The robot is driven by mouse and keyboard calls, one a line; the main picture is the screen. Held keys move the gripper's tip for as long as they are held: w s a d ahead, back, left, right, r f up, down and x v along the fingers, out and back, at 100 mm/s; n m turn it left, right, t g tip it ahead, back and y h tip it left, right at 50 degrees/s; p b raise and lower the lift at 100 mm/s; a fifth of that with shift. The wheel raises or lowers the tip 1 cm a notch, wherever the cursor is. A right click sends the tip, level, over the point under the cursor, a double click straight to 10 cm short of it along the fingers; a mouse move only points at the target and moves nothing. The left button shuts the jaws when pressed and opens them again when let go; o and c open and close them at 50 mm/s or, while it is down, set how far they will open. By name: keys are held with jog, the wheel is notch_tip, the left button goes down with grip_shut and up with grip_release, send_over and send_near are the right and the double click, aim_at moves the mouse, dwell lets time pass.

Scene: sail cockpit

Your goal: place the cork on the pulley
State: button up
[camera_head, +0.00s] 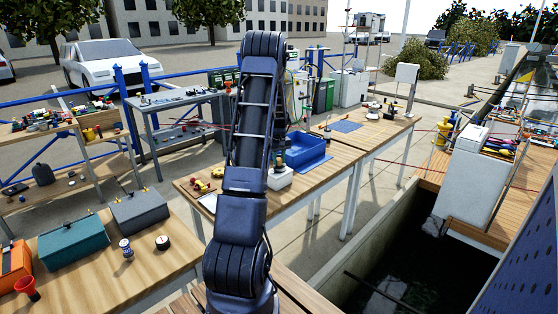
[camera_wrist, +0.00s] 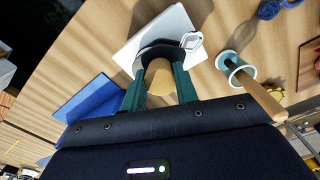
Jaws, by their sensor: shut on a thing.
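In the wrist view, my gripper (camera_wrist: 160,70) has its green fingers closed on a tan cork (camera_wrist: 159,82). Just beyond the cork is a dark rounded body with a metal shackle (camera_wrist: 191,41), which looks like the pulley. It lies on a white flat slab (camera_wrist: 152,34) on the wooden table. The cork overlaps the dark body in this view and hides part of it. I cannot tell whether the two touch.
In the wrist view, a teal spool-like piece (camera_wrist: 232,64) with a wooden handle stands right of the gripper. A blue tray (camera_wrist: 88,108) lies left, and a dark blue item (camera_wrist: 268,9) lies top right. In the head view, a blue bin (camera_head: 306,151) sits on the workbench (camera_head: 325,185).

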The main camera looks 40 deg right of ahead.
aim_at(279, 159)
jog(key=shift+f, duration=0.1)
jog(key=o, duration=0.9)
jog(key=shift+o, duration=0.2)
notch_tip(279, 159, up, 12)
